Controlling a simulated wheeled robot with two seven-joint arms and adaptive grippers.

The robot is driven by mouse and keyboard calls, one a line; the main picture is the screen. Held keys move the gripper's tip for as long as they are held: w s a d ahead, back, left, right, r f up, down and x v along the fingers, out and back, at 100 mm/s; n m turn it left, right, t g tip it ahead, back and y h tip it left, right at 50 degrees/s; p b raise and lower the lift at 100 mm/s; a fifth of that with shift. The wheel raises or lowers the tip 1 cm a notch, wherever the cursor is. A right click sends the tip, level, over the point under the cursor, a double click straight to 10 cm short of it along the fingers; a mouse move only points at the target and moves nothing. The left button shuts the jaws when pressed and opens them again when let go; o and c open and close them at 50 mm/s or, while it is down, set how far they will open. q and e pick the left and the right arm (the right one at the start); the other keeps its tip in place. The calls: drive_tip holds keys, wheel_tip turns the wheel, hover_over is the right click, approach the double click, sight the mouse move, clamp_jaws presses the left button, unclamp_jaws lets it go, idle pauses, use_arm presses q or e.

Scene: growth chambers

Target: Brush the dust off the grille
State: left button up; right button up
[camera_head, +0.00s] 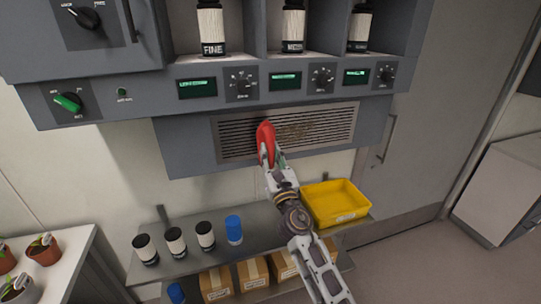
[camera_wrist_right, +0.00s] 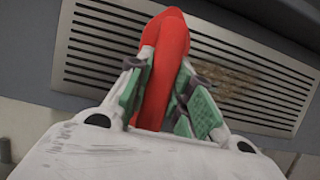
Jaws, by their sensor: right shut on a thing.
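The grille (camera_head: 330,117) is a wide slotted panel low on the grey cabinet front. A brownish patch of dust (camera_head: 295,132) lies right of its middle. The dust also shows in the right wrist view (camera_wrist_right: 230,82), on the slats of the grille (camera_wrist_right: 95,50). My right gripper (camera_head: 268,158) is shut on a red brush (camera_head: 265,140), which points up in front of the grille's left part, left of the dust. In the right wrist view the brush (camera_wrist_right: 165,70) sits between the green finger pads. Its bristles are hidden, and I cannot tell whether it touches the slats. My left gripper is not in view.
Above the grille are knobs, green displays and labelled bottles (camera_head: 211,28). Below is a grey shelf (camera_head: 190,262) with dark jars, a blue jar (camera_head: 234,229) and a yellow bin (camera_head: 336,201). Cardboard boxes (camera_head: 215,282) stand lower. Potted plants (camera_head: 43,248) are at left.

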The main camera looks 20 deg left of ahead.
drive_tip(key=shift+w+a, duration=0.3)
drive_tip(key=shift+w, duration=0.1)
idle(0.4)
drive_tip(key=shift+d, duration=0.15)
drive_tip(key=shift+w+d, duration=0.45)
drive_tip(key=shift+d, duration=0.25)
drive_tip(key=shift+w+d, duration=0.45)
drive_tip(key=shift+d, duration=0.2)
drive_tip(key=shift+w+d, duration=0.55)
drive_tip(key=shift+d, duration=0.15)
drive_tip(key=shift+w+d, duration=0.5)
drive_tip(key=shift+d, duration=0.2)
drive_tip(key=shift+d, duration=0.1)
drive_tip(key=shift+w+d+b, duration=0.25)
drive_tip(key=shift+w+d, duration=0.25)
drive_tip(key=shift+d, duration=0.2)
drive_tip(key=shift+w+d+b, duration=0.2)
drive_tip(key=shift+w+d, duration=0.25)
drive_tip(key=shift+d, duration=0.2)
